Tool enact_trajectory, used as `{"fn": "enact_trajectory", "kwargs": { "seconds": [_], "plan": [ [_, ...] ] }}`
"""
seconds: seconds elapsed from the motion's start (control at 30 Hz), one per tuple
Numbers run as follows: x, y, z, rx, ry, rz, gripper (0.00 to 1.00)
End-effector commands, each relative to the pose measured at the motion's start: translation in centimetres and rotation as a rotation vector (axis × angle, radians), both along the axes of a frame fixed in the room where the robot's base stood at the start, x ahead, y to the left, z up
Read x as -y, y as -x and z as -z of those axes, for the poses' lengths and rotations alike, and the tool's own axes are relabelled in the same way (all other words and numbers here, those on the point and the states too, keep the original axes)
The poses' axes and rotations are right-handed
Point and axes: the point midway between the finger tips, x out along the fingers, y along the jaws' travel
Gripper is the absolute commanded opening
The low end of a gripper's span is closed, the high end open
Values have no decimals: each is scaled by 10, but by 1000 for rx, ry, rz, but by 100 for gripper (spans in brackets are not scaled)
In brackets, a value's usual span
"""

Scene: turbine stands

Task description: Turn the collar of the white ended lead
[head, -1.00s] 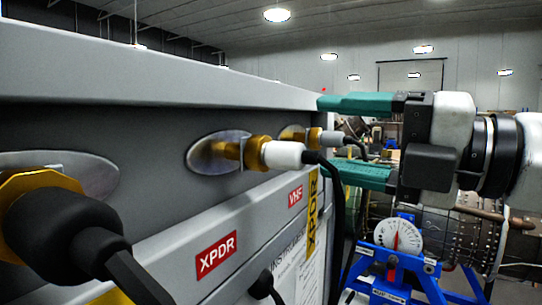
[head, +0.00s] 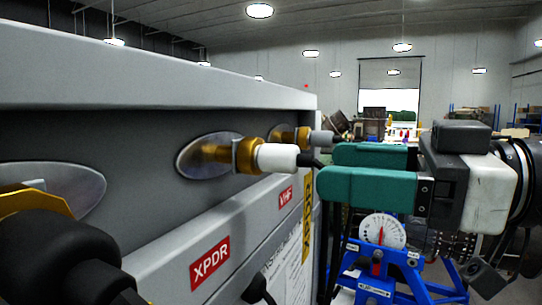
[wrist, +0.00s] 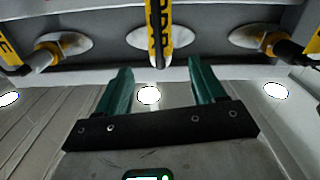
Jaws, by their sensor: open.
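The white ended lead (head: 276,157) is plugged into a brass fitting on an oval plate in the grey panel, above the red XPDR label. Its brass collar (head: 246,156) sits between the plate and the white end. My gripper (head: 328,168) is open and empty, to the right of the white end and apart from the collar. In the wrist view my gripper (wrist: 161,72) has its two green fingers spread below the row of connectors. A yellow lettered tag (wrist: 158,30) lies before the middle oval plate there and hides most of that connector.
A thick black-ended lead (head: 50,250) is close at the left. A smaller grey-ended lead (head: 320,138) sits beyond the white one, near my fingers. Black cable hangs below them. A blue stand with a dial (head: 382,232) is at the lower right.

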Motion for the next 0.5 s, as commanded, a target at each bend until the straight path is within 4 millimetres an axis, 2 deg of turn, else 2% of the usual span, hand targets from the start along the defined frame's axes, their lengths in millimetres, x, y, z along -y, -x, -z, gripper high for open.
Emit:
{"fn": "enact_trajectory", "kwargs": {
  "seconds": [0.3, 0.5],
  "plan": [
    [-55, -19, -2, 0, 2, -4, 69],
    [-75, -27, -1, 2, 1, -1, 69]
  ]
}}
